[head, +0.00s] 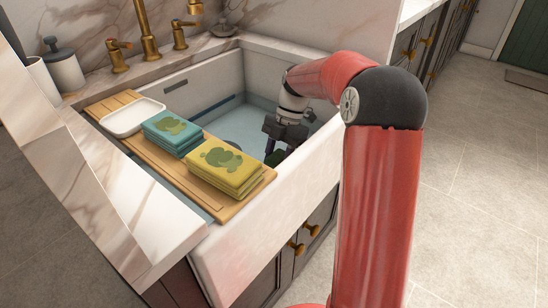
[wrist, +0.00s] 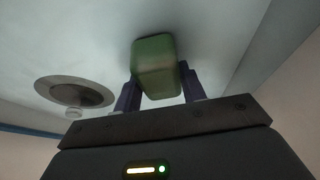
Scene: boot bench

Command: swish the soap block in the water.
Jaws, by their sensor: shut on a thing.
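The soap block is a green block with rounded edges (wrist: 157,68). In the wrist view it sits between the two fingers of my gripper (wrist: 160,92), which is shut on it. In the head view my gripper (head: 283,147) reaches down inside the white sink (head: 215,76), and only a small dark green part of the block shows. Pale blue water (head: 238,122) covers the sink's bottom. I cannot tell how deep the block is in it. In the wrist view a round metal drain (wrist: 75,92) lies left of the block.
A wooden board (head: 172,165) spans the near left side of the sink. It bears a white dish (head: 132,116), teal folded cloths (head: 172,134) and yellow folded cloths (head: 222,168). A brass tap (head: 147,40) stands behind the sink. The sink walls stand close around my arm.

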